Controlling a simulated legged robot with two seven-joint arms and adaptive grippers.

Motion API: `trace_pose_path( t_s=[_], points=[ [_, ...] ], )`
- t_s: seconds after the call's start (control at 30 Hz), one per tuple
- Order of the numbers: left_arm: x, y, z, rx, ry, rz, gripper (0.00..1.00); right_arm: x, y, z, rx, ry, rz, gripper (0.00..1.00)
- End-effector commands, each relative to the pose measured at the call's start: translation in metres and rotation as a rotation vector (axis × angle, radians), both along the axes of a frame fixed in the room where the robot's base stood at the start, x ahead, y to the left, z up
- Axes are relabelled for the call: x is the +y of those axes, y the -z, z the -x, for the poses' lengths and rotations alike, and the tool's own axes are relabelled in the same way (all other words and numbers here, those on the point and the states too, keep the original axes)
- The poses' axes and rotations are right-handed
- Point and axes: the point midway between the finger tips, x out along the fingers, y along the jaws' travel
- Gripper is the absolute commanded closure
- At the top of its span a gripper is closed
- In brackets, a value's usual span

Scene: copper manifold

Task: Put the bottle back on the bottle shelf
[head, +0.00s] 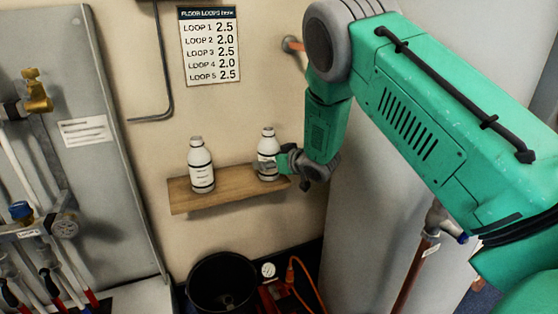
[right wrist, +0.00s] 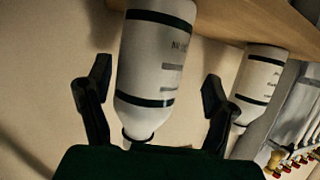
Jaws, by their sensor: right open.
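Two white bottles with dark bands stand upright on the wooden bottle shelf (head: 225,197) in the head view. One bottle (head: 201,168) is left of the middle, and the other bottle (head: 267,143) is near the right end. My right gripper (head: 277,163) is at the right-end bottle, coming in from the right. In the right wrist view, where things appear upside down, this bottle (right wrist: 150,50) lies between the spread fingers of my right gripper (right wrist: 155,88), with a gap visible beside it. The other bottle (right wrist: 261,75) shows at the right there. My left gripper is not in view.
A black bucket (head: 222,284) and a gauge (head: 268,270) with an orange hose are below the shelf. A grey panel with valves and pipes (head: 62,222) stands at the left. A floor loops sign (head: 210,47) hangs above. The shelf is clear between the bottles.

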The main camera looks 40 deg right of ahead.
Motion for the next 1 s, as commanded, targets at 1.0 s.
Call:
trace_pose_path(
  t_s=[1.0],
  points=[
    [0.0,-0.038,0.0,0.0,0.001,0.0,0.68,0.046,0.052,0.164,0.266,0.027,-0.004,0.24]
  ],
)
